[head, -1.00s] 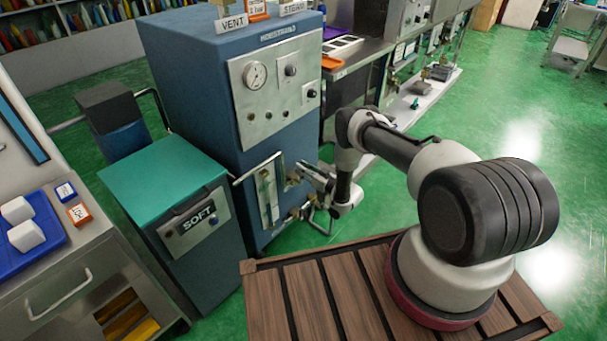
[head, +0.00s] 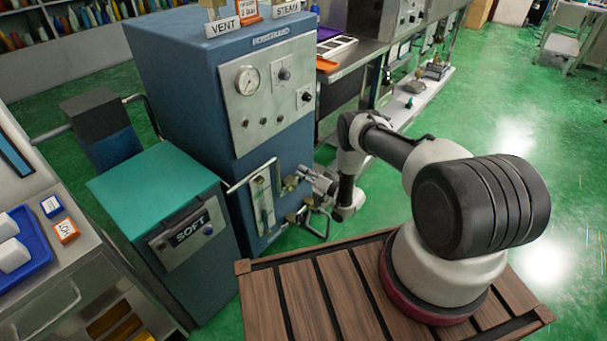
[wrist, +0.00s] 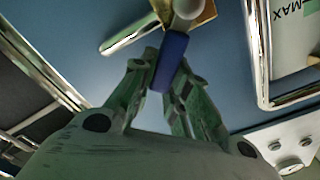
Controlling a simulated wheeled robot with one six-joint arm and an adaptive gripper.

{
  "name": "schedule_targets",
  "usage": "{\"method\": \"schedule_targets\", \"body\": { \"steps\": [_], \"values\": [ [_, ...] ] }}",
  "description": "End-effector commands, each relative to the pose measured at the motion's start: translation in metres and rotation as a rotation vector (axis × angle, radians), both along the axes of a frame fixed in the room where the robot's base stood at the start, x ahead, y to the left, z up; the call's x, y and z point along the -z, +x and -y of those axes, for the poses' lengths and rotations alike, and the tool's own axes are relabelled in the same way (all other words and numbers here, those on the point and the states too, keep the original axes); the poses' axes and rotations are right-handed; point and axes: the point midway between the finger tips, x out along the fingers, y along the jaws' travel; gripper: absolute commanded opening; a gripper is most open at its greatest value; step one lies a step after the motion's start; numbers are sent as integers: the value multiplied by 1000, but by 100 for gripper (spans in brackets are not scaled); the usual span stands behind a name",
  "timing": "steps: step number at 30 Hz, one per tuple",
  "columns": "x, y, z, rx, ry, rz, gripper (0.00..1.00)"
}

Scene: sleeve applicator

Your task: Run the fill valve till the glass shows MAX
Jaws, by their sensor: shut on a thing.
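The blue boiler cabinet (head: 170,80) has a sight glass in a metal frame (head: 262,203) low on its front. The wrist view shows the edge of the glass plate (wrist: 291,42) with a green MAX mark at the upper right; the liquid level cannot be read. My gripper (head: 297,178) is beside the glass, to its right. In the wrist view my gripper (wrist: 168,76) is shut on a blue valve handle (wrist: 173,50), one finger on each side. A brass valve body (wrist: 204,10) and a pale round end show beyond the handle.
A teal-topped SOFT unit (head: 160,190) stands left of the cabinet. A pressure gauge (head: 248,80) and knobs are above the glass. Bent pipework (head: 312,220) lies below my gripper. A steel bench (head: 345,65) is at the back right; green floor is open further right.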

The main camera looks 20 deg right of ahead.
Motion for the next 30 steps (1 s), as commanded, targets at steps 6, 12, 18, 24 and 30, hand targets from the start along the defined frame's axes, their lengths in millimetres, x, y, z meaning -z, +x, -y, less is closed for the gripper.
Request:
{"method": "schedule_targets", "body": {
  "steps": [6, 12, 18, 24, 30],
  "values": [
    [1, 0, 1, 1, 6, -5, 0],
    [1, 0, 1, 1, 5, -5, 0],
    [0, 0, 1, 1, 4, -4, 39],
    [0, 0, 1, 1, 4, -4, 39],
    [1, -11, 11, 3, 5, -7, 39]
  ]
}}
